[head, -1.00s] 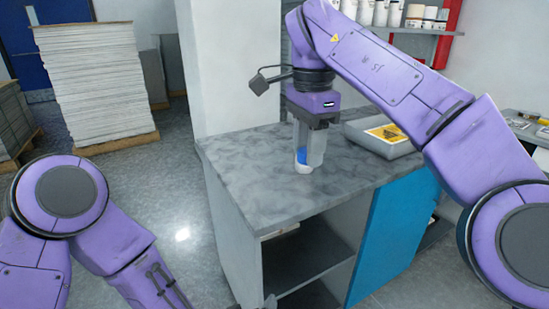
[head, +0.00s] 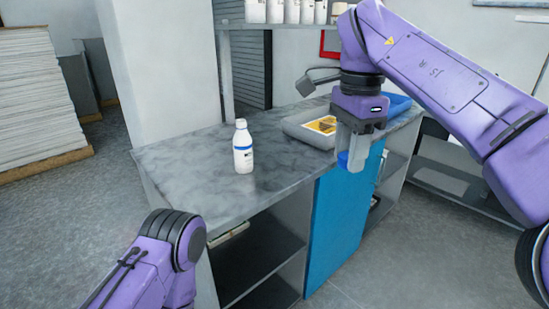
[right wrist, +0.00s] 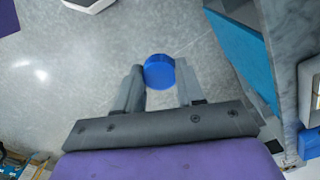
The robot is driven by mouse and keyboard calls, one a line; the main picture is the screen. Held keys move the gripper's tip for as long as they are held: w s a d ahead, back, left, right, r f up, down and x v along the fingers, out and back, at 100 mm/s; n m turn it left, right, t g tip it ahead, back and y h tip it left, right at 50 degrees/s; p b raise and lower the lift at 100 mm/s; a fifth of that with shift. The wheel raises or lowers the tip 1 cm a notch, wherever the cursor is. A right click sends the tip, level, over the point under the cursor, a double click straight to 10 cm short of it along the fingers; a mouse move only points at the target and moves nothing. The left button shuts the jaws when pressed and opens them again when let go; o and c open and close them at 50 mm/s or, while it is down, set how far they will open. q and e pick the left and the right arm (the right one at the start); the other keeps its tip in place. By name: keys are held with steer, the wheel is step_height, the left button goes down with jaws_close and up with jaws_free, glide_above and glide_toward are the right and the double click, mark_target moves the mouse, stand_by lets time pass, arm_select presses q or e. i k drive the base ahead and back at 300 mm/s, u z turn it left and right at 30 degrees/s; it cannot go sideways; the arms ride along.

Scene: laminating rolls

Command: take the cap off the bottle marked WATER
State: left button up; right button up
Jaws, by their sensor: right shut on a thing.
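A white bottle (head: 243,148) with blue bands and small dark print stands upright on the grey marbled counter (head: 200,165) in the head view. The print is too small to read. Its narrow top shows white, with no blue cap on it. My right gripper (head: 350,157) is to the right of the bottle, apart from it. It is shut on a blue cap (head: 343,160), which also shows between the fingertips in the right wrist view (right wrist: 159,71). In the wrist view, floor lies behind the cap. My left arm shows at lower left, but its gripper is out of view.
A grey tray (head: 300,131) with a yellow-labelled item sits at the counter's back right, with a blue tray (head: 398,103) beyond. A shelf of white containers (head: 290,12) hangs behind. A blue cabinet door (head: 335,225) is below. Counter around the bottle is clear.

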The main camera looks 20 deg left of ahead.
mark_target(242, 140)
steer(key=z, duration=1.15)
steer(key=i, duration=1.8)
steer(key=u, duration=3.9)
steer(key=i, duration=1)
